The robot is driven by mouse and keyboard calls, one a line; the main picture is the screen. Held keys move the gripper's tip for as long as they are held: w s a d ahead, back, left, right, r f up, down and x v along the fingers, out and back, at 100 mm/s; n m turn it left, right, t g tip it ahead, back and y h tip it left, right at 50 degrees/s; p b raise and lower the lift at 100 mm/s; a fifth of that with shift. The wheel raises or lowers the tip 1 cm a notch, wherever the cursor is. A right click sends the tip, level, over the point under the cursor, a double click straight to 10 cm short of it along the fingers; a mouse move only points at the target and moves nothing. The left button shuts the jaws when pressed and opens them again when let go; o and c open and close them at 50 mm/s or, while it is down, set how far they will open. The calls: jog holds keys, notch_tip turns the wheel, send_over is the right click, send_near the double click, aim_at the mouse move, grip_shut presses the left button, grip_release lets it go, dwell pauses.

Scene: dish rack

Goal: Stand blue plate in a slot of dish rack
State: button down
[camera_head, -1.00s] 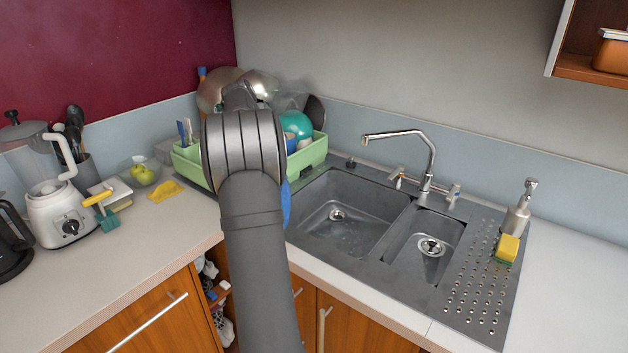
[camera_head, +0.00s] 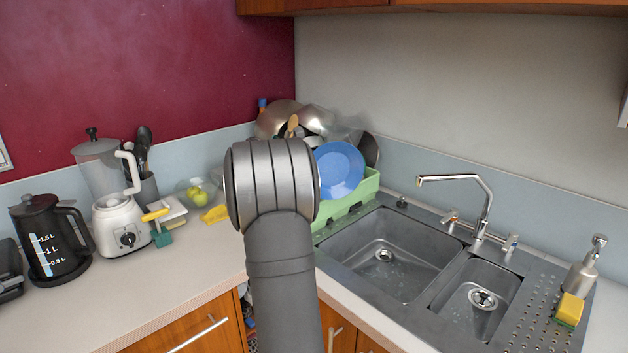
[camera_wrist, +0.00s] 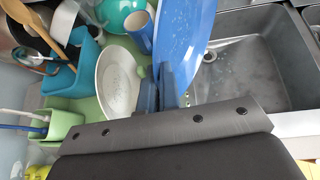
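The blue plate (camera_head: 338,168) shows face-on in the head view, to the right of my wrist and in front of the dish rack's back contents. In the wrist view the plate (camera_wrist: 188,40) is seen nearly edge-on, tilted upright. My gripper (camera_wrist: 166,92) is shut on its near edge; the head view hides the fingers behind my arm. The green dish rack (camera_head: 352,207) stands in the corner left of the sink. The plate is above or at its right side; I cannot tell whether they touch.
In the wrist view a white dish (camera_wrist: 118,80), a teal pot (camera_wrist: 118,14) and a blue container (camera_wrist: 78,68) are in the rack, left of the plate. The sink (camera_head: 385,250) lies to the right. A blender (camera_head: 115,215) and kettle (camera_head: 50,240) stand at left.

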jog(key=w+a+n+t+y, duration=0.2)
jog(key=a+n+t+y, duration=0.2)
jog(key=a+n+y, duration=0.1)
jog(key=shift+w+a+r+n, duration=0.15)
jog(key=shift+a+n, duration=0.4)
jog(key=shift+n, duration=0.05)
jog(key=shift+f, duration=2.3)
jog(key=shift+f, duration=0.25)
jog(key=shift+f, duration=0.15)
notch_tip(320, 180, down, 6)
jog(key=shift+f, duration=0.15)
jog(key=shift+f, duration=0.35)
